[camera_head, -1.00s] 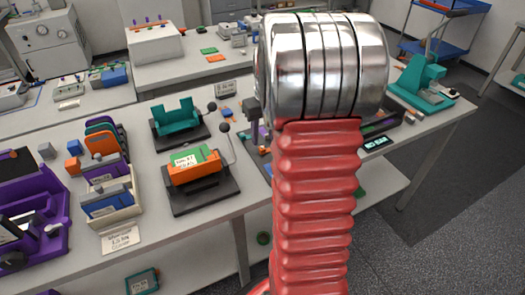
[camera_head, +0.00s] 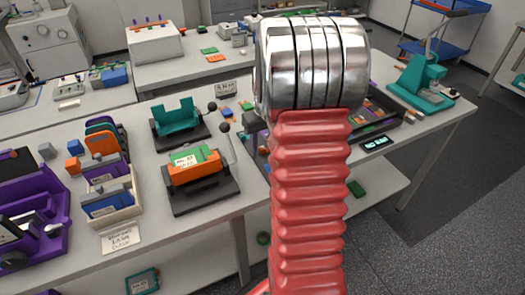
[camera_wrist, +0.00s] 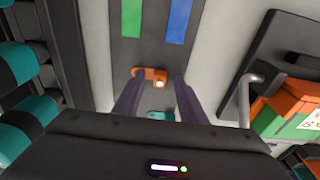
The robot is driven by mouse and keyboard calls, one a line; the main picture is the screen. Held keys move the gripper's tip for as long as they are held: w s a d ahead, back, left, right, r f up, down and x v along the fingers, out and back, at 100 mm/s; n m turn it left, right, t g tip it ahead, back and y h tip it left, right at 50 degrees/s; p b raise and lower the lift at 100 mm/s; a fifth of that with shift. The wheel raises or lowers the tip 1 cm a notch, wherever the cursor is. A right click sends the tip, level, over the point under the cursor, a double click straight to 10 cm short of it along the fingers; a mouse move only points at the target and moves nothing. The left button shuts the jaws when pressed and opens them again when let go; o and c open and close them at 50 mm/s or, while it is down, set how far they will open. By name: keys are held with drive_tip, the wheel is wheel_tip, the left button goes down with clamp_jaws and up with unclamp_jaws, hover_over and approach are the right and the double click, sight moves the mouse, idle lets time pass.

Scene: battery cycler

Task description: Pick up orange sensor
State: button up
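The orange sensor (camera_wrist: 150,74) is a small orange piece with a round pale spot at its right end. In the wrist view it lies on a dark grey mat (camera_wrist: 134,50), near and roughly between the tips of my gripper's two dark fingers. My gripper (camera_wrist: 156,80) is open, with a clear gap between the fingers and nothing held. I cannot tell its height above the sensor. In the head view my red and silver arm hides the gripper, and I cannot pick out the sensor there.
In the wrist view, a teal piece (camera_wrist: 160,115) lies nearer the gripper body, and blue (camera_wrist: 180,20) and green (camera_wrist: 131,17) strips lie beyond. A fixture with an orange-green block (camera_wrist: 296,115) and a grey lever (camera_wrist: 245,92) stand close on the right. Teal-black parts (camera_wrist: 25,65) are left.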

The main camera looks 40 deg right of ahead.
drive_tip(key=shift+c, duration=0.7)
clamp_jaws()
wheel_tip(320, 180, up, 10)
idle(0.5)
idle(0.5)
